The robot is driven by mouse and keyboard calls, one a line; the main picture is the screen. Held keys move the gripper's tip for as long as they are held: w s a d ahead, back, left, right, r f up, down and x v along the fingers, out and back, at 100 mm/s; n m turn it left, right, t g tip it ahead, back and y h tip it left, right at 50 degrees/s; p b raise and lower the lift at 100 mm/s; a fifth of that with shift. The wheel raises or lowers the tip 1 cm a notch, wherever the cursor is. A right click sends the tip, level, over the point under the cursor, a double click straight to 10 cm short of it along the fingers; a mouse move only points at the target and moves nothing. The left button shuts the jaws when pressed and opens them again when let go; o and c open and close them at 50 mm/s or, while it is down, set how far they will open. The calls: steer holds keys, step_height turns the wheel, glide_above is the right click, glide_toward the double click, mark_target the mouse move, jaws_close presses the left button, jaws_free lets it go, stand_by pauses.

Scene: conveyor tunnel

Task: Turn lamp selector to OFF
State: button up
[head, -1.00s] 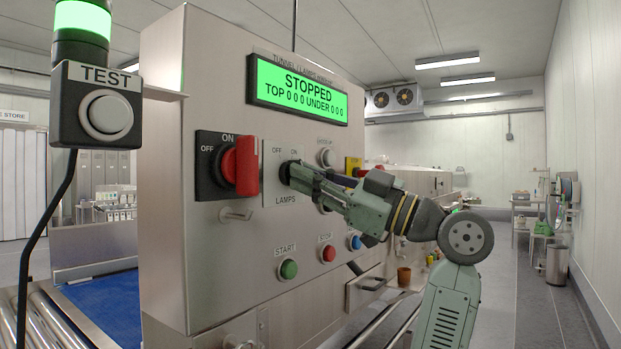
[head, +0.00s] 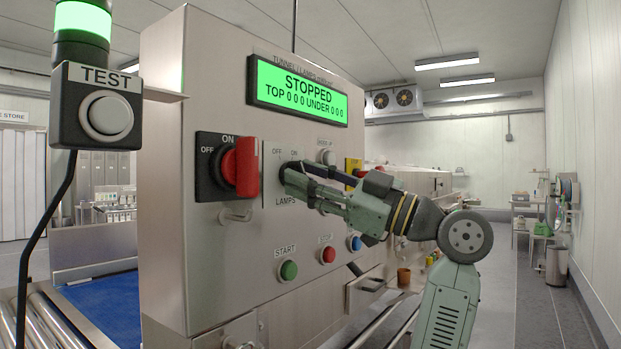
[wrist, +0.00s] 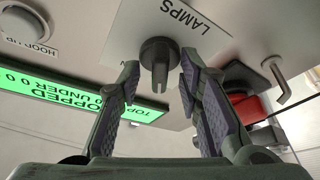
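The lamp selector is a black knob (wrist: 159,62) on a pale plate marked LAMPS, with OFF and ON above it. In the head view the knob (head: 286,168) is partly hidden by my gripper (head: 299,173). In the wrist view my gripper (wrist: 160,64) is open, with one finger on each side of the knob and gaps between. The knob's raised ridge points down in that view, which sees the panel roughly upside down. I cannot tell which label it points at.
A red rotary switch (head: 240,167) sits just left of the lamp plate. The green display (head: 298,90) reads STOPPED. Start (head: 289,270) and stop (head: 328,254) buttons lie below. A metal hasp (head: 235,215) sticks out below the red switch.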

steer(key=v, duration=1.2)
stand_by(0.5)
